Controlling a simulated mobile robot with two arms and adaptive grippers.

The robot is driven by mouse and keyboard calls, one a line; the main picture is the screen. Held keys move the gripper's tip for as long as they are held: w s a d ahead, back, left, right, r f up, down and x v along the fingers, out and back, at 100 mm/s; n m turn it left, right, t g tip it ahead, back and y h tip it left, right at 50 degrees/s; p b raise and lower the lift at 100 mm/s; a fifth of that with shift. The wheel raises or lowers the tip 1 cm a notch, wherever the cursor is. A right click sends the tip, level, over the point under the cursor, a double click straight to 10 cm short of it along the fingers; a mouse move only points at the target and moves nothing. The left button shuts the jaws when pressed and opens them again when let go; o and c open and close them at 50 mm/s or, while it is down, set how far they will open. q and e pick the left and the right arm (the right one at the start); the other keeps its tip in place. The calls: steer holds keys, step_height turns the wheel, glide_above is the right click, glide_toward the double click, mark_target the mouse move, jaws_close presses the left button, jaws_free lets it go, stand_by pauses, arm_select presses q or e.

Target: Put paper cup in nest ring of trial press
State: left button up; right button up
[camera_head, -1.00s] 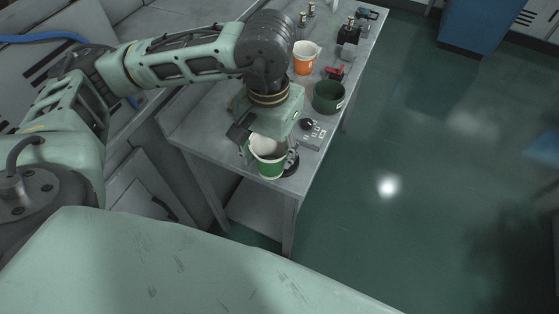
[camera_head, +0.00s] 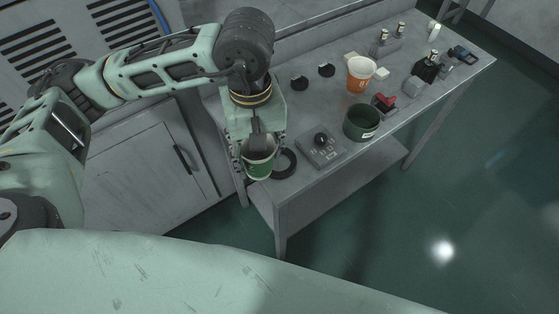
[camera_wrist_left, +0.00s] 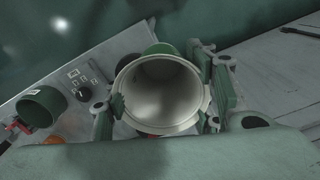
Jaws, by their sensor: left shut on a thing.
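A green and white paper cup (camera_head: 258,163) is held upright with its mouth up at the table's near left end. My left gripper (camera_head: 257,146) is shut on it. In the left wrist view I look into the cup's pale open mouth (camera_wrist_left: 160,92), with gripper fingers on both sides. A black ring (camera_head: 285,163), which looks like the nest ring, lies just right of the cup in the head view. I cannot tell the cup's height above the table. A grey panel with a black knob (camera_head: 319,148) sits right of the ring. My right gripper is out of view.
A dark green bin (camera_head: 361,124) stands beyond the panel, with a red-handled item (camera_head: 385,102) behind it.

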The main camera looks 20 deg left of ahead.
arm_select(q)
steer(key=shift+d+r+n, duration=0.15)
steer(key=shift+d+n, duration=0.45)
steer(key=shift+n, duration=0.6)
steer(key=shift+d+r+n, duration=0.1)
steer(key=shift+d+n, duration=0.25)
steer(key=shift+n, duration=0.75)
steer(key=d+r+n+p, duration=0.15)
steer(key=d+n, duration=0.65)
steer(key=n, duration=0.9)
steer(key=w+a+f+p, duration=0.1)
steer(key=w+a+f, duration=0.1)
steer(key=f, duration=0.1)
steer(key=w+a+f+p, duration=0.1)
steer(key=w+a+f, duration=0.2)
steer(key=w+a+f+p, duration=0.1)
steer(key=w+a+f, duration=0.1)
steer(key=a+f, duration=0.1)
steer(key=shift+w+a+f, duration=0.2)
steer(key=shift+f, duration=0.55)
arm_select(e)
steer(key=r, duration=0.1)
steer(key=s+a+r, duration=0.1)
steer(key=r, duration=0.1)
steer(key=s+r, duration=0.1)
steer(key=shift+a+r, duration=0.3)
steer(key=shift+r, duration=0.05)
arm_select(q)
steer(key=shift+f, duration=0.1)
